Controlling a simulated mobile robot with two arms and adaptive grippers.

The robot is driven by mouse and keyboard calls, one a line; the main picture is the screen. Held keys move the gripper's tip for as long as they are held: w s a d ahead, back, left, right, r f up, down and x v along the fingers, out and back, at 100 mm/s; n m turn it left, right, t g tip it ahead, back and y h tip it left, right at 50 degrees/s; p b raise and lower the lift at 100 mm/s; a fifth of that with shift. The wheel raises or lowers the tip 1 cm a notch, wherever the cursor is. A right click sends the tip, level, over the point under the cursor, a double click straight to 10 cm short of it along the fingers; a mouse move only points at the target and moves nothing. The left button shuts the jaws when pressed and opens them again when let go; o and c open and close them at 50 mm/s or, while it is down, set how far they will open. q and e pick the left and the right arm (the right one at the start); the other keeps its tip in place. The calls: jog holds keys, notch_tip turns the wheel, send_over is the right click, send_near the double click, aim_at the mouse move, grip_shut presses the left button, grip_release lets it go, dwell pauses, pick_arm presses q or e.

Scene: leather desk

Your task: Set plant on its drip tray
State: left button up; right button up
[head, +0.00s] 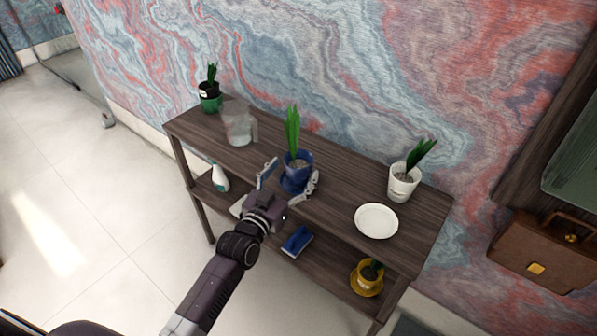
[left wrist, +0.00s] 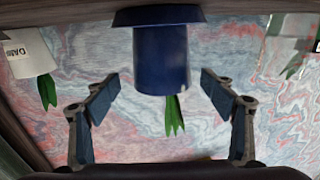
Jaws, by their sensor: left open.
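A blue pot with a tall green plant (head: 298,168) stands upright on a blue saucer (head: 289,188) on the top shelf. The left wrist view, upside down, shows the blue pot (left wrist: 160,60) and its saucer (left wrist: 158,16). My left gripper (head: 288,180) is open, with its fingers on either side of the blue pot and apart from it. A white pot with a leaning plant (head: 402,184) stands at the right of the shelf, without a saucer under it. A white round drip tray (head: 376,221) lies empty in front of it. My right gripper is out of view.
A clear pitcher (head: 239,124) and a green pot with a plant (head: 209,100) stand left on the shelf. Below are a spray bottle (head: 220,178), a blue box (head: 297,240) and a yellow pot (head: 367,278). A brown bag (head: 545,255) is at right.

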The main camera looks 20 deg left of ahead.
aim_at(304, 154)
pick_arm(q)
jog(key=w, duration=0.4)
jog(key=shift+d+f, duration=0.1)
jog(key=shift+d, duration=0.05)
jog(key=shift+c, duration=0.3)
jog(key=c, duration=1.5)
jog(key=shift+c, duration=1)
notch_tip(304, 154, up, 19)
jog(key=p, duration=0.1)
jog(key=s+f+y, duration=0.1)
jog(key=s+f, duration=0.2)
jog(key=s, duration=0.7)
jog(key=s+f+n, duration=0.1)
jog(key=s+f, duration=0.2)
jog(key=s, duration=0.7)
jog(key=s+f+y, duration=0.1)
jog(key=s+f, duration=0.2)
jog(key=s, duration=0.8)
jog(key=shift+d+f+n+y, duration=0.3)
jog(key=shift+d, duration=0.05)
